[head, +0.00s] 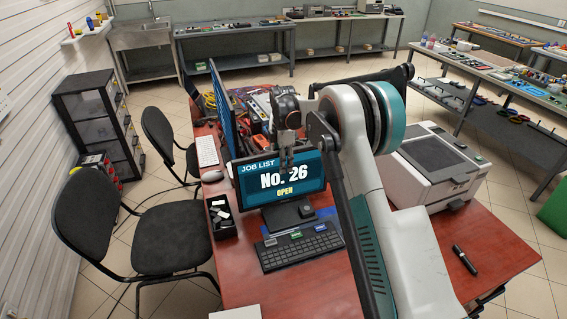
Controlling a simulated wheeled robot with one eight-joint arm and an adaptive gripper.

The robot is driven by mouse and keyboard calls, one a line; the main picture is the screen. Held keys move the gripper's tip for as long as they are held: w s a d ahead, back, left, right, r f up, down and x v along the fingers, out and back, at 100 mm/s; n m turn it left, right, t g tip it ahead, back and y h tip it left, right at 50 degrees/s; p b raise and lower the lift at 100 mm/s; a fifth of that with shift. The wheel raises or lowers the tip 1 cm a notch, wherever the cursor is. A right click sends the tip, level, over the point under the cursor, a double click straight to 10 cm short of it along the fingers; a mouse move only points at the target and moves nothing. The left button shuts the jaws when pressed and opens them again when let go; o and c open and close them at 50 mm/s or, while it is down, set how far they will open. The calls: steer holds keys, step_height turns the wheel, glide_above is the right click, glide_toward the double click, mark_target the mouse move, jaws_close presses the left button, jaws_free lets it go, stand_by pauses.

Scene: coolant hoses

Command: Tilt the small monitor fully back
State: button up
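The small monitor (262,184) stands on the red-brown desk and shows a blue screen reading "JOB LIST No. 26 OPEN". Its screen faces me and looks close to upright. Its dark foot (287,215) rests on the desk behind the keyboard. My gripper (286,170) hangs down from my arm at the monitor's top edge, with its dark fingers in front of the upper screen. I cannot tell whether the fingers touch the monitor or how far apart they are. My arm hides the area to the monitor's right.
A black keyboard (298,246) lies in front of the monitor, and a dark box (221,216) sits to its left. A larger monitor (222,108) stands behind left. A printer (433,168) is at right, with a black marker (465,260) near the desk edge. Two chairs stand left.

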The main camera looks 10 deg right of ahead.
jaws_close()
steer(key=shift+w, duration=0.1)
steer(key=w+a+f, duration=0.1)
steer(key=w, duration=0.5)
steer(key=shift+w+a+f, duration=0.2)
steer(key=shift+w+f, duration=0.05)
steer(key=shift+w, duration=0.15)
